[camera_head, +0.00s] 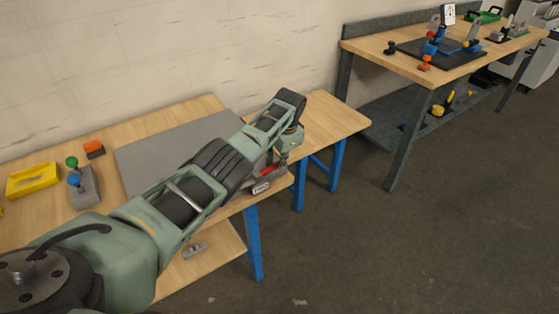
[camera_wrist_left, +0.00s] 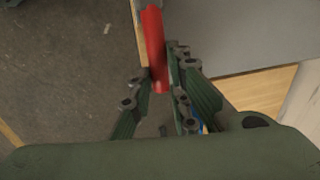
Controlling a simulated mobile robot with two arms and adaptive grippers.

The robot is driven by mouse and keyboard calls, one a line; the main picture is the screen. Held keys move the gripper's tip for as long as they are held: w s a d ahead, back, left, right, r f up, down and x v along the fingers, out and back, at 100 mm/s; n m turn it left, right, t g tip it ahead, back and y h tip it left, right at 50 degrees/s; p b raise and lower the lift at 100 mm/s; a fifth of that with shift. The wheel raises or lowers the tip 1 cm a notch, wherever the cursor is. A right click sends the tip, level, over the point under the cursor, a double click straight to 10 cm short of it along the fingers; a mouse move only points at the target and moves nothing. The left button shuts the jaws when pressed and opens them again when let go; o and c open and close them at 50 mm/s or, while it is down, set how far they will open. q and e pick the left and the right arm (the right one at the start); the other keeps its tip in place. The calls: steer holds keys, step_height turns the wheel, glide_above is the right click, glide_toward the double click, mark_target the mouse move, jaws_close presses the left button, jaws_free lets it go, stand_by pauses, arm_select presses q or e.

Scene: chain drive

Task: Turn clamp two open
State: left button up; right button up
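A clamp with a red handle (camera_head: 268,170) and a white label plate (camera_head: 261,188) is at the front right edge of the near bench, by the grey plate. My left arm reaches over the bench to it and hides part of it. In the left wrist view the red handle (camera_wrist_left: 155,40) runs down between the fingertips. The handle's lower end lies inside the fingers. In the head view the fingers are mostly hidden behind the wrist. My right gripper is not in view.
The near bench holds a grey plate (camera_head: 150,152), a yellow tray (camera_head: 33,179), an orange block (camera_head: 94,149) and a grey fixture with green and blue knobs (camera_head: 85,187). A second bench (camera_head: 375,52) with fixtures stands at the back right. The floor between is clear.

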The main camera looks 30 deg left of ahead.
arm_select(q)
steer(key=o, duration=0.5)
steer(key=shift+r, duration=0.1)
steer(key=r, duration=0.4)
steer(key=d+r, duration=0.1)
steer(key=r, duration=0.2)
steer(key=s+d+r, duration=0.1)
steer(key=r, duration=0.3)
steer(key=shift+r, duration=0.3)
